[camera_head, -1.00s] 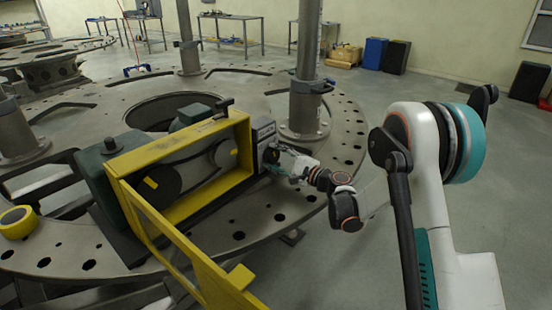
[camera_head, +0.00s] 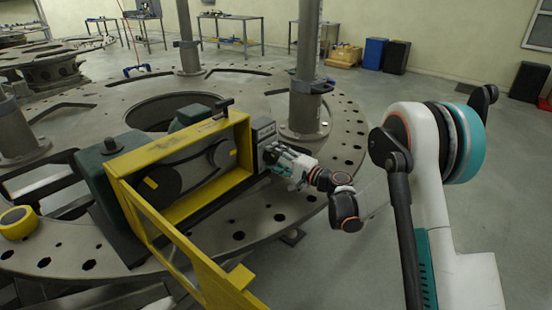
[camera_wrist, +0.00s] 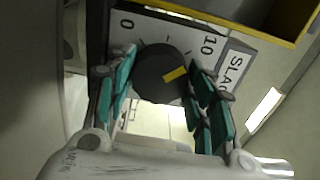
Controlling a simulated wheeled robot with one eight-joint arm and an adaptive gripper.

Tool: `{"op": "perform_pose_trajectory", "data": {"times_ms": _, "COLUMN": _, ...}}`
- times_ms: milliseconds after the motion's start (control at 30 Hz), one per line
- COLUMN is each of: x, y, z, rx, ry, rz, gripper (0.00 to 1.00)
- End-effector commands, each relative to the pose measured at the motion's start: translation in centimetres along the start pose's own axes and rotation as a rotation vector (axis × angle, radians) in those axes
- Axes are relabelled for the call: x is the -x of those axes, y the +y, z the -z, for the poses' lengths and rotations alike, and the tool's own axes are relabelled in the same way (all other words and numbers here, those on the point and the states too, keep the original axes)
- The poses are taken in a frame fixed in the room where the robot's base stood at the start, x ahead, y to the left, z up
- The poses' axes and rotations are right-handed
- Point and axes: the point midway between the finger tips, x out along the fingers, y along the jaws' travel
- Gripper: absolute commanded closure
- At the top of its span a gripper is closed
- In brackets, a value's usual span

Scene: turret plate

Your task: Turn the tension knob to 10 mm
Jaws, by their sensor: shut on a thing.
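The tension knob (camera_wrist: 160,72) is a dark round dial with a yellow pointer mark, on a light plate printed with 0, 10 and a partly hidden label. The mark points right and slightly up, roughly toward the 10; a fingertip near its end makes exact alignment hard to judge. My gripper (camera_wrist: 162,75) is shut on the knob, with teal-backed fingers on both sides. In the head view, my gripper (camera_head: 270,156) is at the grey box (camera_head: 263,131) on the right end of the yellow-framed unit, and hides the knob there.
The yellow guard (camera_head: 190,207) frames a belt drive, and its open door (camera_head: 190,262) swings toward the front. A grey post (camera_head: 305,85) stands close behind my gripper on the round perforated plate (camera_head: 290,210).

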Motion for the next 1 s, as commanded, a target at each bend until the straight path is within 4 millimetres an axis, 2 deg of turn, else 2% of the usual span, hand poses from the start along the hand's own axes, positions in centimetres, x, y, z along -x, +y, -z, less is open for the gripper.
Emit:
{"op": "perform_pose_trajectory", "data": {"times_ms": 267, "x": 0.0, "y": 0.1, "z": -0.1, "rx": 0.001, "ry": -0.002, "rz": -0.002, "gripper": 0.75}}
{"op": "perform_pose_trajectory", "data": {"times_ms": 300, "x": 0.0, "y": 0.1, "z": -0.1, "rx": 0.001, "ry": -0.002, "rz": -0.002, "gripper": 0.47}}
{"op": "perform_pose_trajectory", "data": {"times_ms": 367, "x": 0.0, "y": 0.1, "z": -0.1, "rx": 0.001, "ry": -0.002, "rz": -0.002, "gripper": 0.33}}
{"op": "perform_pose_trajectory", "data": {"times_ms": 400, "x": 0.0, "y": 0.1, "z": -0.1, "rx": 0.001, "ry": -0.002, "rz": -0.002, "gripper": 0.31}}
{"op": "perform_pose_trajectory", "data": {"times_ms": 767, "x": 0.2, "y": 0.0, "z": 0.0, "rx": 0.000, "ry": 0.000, "rz": -0.001, "gripper": 0.31}}
{"op": "perform_pose_trajectory", "data": {"times_ms": 867, "x": 1.1, "y": 0.0, "z": 0.1, "rx": 0.000, "ry": 0.001, "rz": -0.001, "gripper": 0.31}}
{"op": "perform_pose_trajectory", "data": {"times_ms": 1000, "x": 3.5, "y": 0.0, "z": 0.1, "rx": 0.000, "ry": 0.003, "rz": -0.001, "gripper": 0.31}}
